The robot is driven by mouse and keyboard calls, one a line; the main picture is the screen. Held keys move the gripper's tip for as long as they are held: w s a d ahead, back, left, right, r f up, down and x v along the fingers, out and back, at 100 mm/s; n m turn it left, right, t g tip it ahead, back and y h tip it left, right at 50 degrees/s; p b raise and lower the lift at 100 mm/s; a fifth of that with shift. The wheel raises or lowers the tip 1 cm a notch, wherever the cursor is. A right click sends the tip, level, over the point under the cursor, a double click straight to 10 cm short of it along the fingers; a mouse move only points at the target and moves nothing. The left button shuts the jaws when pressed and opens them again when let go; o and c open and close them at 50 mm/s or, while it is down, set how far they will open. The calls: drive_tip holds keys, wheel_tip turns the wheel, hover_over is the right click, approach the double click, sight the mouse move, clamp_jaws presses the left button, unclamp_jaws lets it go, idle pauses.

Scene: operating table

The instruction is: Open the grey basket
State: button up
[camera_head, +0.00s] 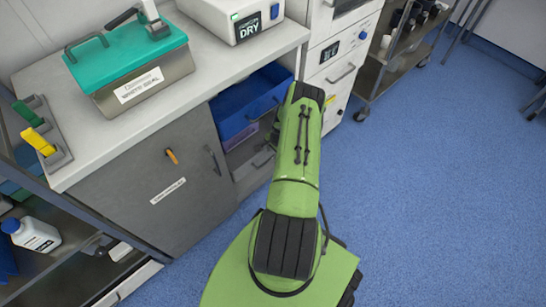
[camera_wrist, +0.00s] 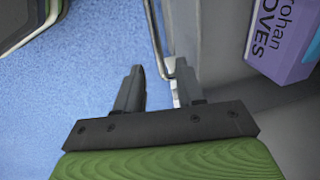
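The grey basket (camera_head: 250,167) is in the cabinet bay below the blue basket, its front partly hidden by my arm in the head view. It has a thin metal handle (camera_head: 264,160). In the wrist view the basket's grey front (camera_wrist: 222,50) is on the right, and the handle (camera_wrist: 155,30) runs down towards my gripper. My gripper (camera_wrist: 158,85) is open, with its two dark fingers apart. The handle's near end lies between the fingertips, closer to the right finger; I cannot tell whether they touch.
The blue basket (camera_head: 232,112) sits above. A purple glove box (camera_wrist: 280,38) is beyond the grey front. A grey cupboard door (camera_head: 150,190) stands left, white drawers (camera_head: 340,75) and a wheeled rack (camera_head: 385,75) right. The blue floor (camera_head: 440,180) at right is clear.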

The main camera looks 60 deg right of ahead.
drive_tip(key=f, duration=0.3)
drive_tip(key=shift+w+b, duration=0.25)
drive_tip(key=shift+b, duration=0.15)
drive_tip(key=shift+r, duration=0.1)
clamp_jaws()
